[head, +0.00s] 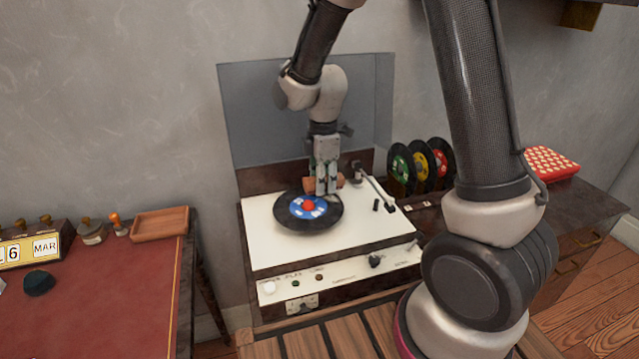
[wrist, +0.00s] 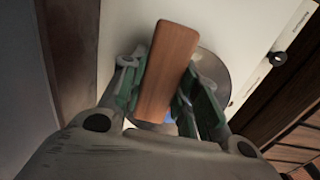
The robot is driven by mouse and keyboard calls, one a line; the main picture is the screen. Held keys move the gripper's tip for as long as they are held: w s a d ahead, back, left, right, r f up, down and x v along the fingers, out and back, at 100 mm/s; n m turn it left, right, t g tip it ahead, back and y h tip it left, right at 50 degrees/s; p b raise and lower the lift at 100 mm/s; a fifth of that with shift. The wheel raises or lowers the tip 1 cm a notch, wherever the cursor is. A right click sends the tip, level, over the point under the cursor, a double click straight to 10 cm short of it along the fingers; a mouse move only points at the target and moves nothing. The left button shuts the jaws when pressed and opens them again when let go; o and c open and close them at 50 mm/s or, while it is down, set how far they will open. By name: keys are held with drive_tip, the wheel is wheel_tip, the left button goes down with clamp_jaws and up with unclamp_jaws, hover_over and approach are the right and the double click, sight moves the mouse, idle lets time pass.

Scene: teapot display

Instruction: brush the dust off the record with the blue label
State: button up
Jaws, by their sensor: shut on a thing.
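The record with the blue label (head: 309,208) lies flat on the record player (head: 265,242). It is black with a red centre, and pale marks show on its label. My gripper (head: 327,190) points down over the far right part of the record. It is shut on a wooden brush (head: 309,184), whose wooden back (wrist: 166,72) fills the middle of the wrist view between the fingers. The brush's underside is hidden, so I cannot tell whether it touches the record. In the wrist view the record (wrist: 212,72) is mostly hidden behind the brush and fingers.
The tone arm (head: 378,190) lies right of the record. Several records with green, yellow and red labels (head: 420,168) stand upright behind it. A raised lid (head: 260,115) stands at the back. A red desk (head: 110,290) with a wooden tray (head: 160,223) is at left.

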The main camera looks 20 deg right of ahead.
drive_tip(key=shift+w+d, duration=0.55)
drive_tip(key=shift+d, duration=0.35)
drive_tip(key=shift+w+a+f, duration=0.2)
drive_tip(key=shift+w+a, duration=0.15)
drive_tip(key=shift+w, duration=0.2)
drive_tip(key=shift+s+a+f, duration=0.1)
drive_tip(key=shift+s+a, duration=0.45)
drive_tip(key=shift+a, duration=0.3)
drive_tip(key=shift+s+a, duration=0.5)
drive_tip(key=shift+a, duration=0.3)
wheel_tip(320, 180, up, 5)
drive_tip(key=shift+r, duration=0.2)
drive_tip(key=shift+w+r, duration=0.1)
drive_tip(key=shift+r, duration=0.35)
